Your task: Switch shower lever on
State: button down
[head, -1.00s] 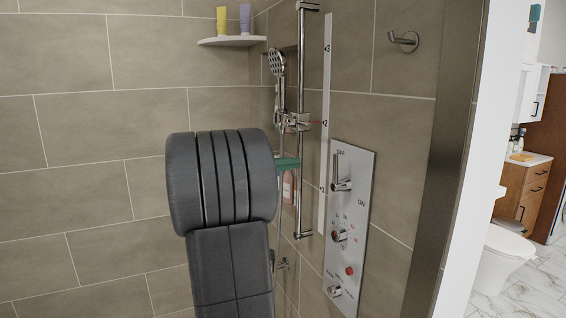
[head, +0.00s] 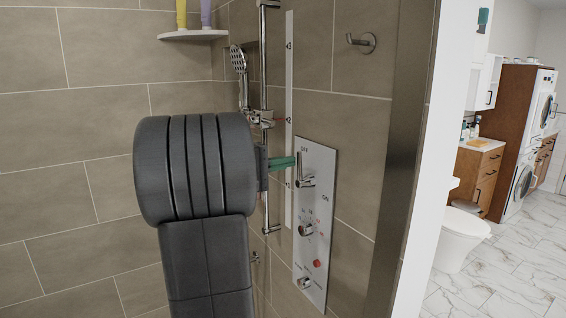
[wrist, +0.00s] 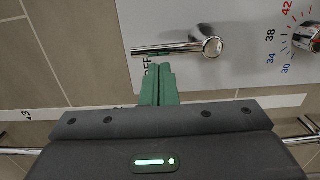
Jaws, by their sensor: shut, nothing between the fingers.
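The shower lever (head: 305,178) is a chrome handle at the top of a white control panel (head: 318,215) on the tiled wall. Its handle points up toward the "OFF" label, and "ON" is printed lower right. My gripper (head: 284,162) has green fingers that are shut and empty, just left of the lever's upper end. In the wrist view, the fingertips (wrist: 158,72) lie over the "OFF" label, close beside the free end of the lever (wrist: 180,48). I cannot tell whether they touch it.
A temperature knob (head: 306,230) and a lower knob (head: 304,282) are on the same panel. A vertical shower rail (head: 264,60) with a hand shower (head: 239,62) stands left of it. A towel hook (head: 362,42) is up right. My arm hides part of the wall.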

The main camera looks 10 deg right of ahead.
aim_at(303, 187)
jog(key=shift+s+d+m+b, duration=0.1)
jog(key=shift+s+m+b, duration=0.4)
jog(key=shift+b, duration=1.4)
jog(key=s+m+b, duration=0.1)
jog(key=m+b, duration=0.3)
jog(key=b, duration=0.3)
jog(key=s+d+f+m+b, duration=0.1)
jog(key=s+m+b, duration=0.1)
jog(key=b, duration=0.6)
jog(key=s+d+f+m+b, duration=0.1)
jog(key=s+m+b, duration=0.1)
jog(key=m+b, duration=0.3)
jog(key=shift+f+m+t+y+b, duration=0.1)
jog(key=shift+m+t+y+b, duration=0.2)
jog(key=shift+b, duration=1.2)
jog(key=m+b, duration=0.1)
jog(key=b, duration=0.1)
jog(key=s+f+m+b, duration=0.1)
jog(key=m+b, duration=0.1)
jog(key=shift+s+d+m+b, duration=0.1)
jog(key=shift+d+m+b, duration=0.1)
jog(key=shift+m+b, duration=0.15)
jog(key=shift+s+f+b, duration=0.1)
jog(key=shift+f+b, duration=0.15)
jog(key=shift+b, duration=0.35)
jog(key=shift+d, duration=0.1)
